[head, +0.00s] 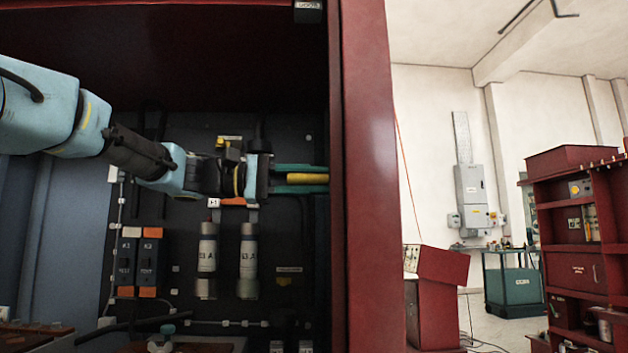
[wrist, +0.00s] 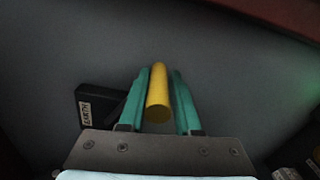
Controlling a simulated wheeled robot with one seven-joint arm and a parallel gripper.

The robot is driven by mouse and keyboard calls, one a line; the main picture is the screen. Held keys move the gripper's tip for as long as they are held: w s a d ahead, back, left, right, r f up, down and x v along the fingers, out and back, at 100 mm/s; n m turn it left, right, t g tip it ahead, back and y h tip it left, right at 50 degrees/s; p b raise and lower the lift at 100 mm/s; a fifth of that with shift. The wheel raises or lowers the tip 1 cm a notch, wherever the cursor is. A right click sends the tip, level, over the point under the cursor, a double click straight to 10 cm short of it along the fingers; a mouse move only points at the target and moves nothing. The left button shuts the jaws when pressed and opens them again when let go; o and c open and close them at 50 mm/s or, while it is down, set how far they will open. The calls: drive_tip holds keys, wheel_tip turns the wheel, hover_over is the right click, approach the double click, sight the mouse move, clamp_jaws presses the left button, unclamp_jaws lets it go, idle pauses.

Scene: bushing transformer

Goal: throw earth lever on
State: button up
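The earth lever shows as a yellow cylindrical handle (wrist: 158,92) in the wrist view, against a grey panel. A black block with a white EARTH label (wrist: 86,113) sits just left of it. My gripper (wrist: 159,85) has its teal fingers on both sides of the handle, close against it, and looks shut on it. In the head view my gripper (head: 303,178) points right inside the red cabinet, with the yellow handle (head: 308,178) between its fingers. The red post hides what lies beyond the fingertips. The lever's pivot is hidden.
The red cabinet post (head: 372,170) stands close right of my fingertips. Below my gripper are two grey cylinders (head: 207,262) and orange-marked switch boxes (head: 148,262). A red edge (wrist: 285,18) crosses the wrist view's top right corner.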

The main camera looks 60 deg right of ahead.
drive_tip(key=o, duration=0.4)
drive_tip(key=shift+w, duration=0.1)
drive_tip(key=v, duration=1)
drive_tip(key=shift+w+a, duration=0.25)
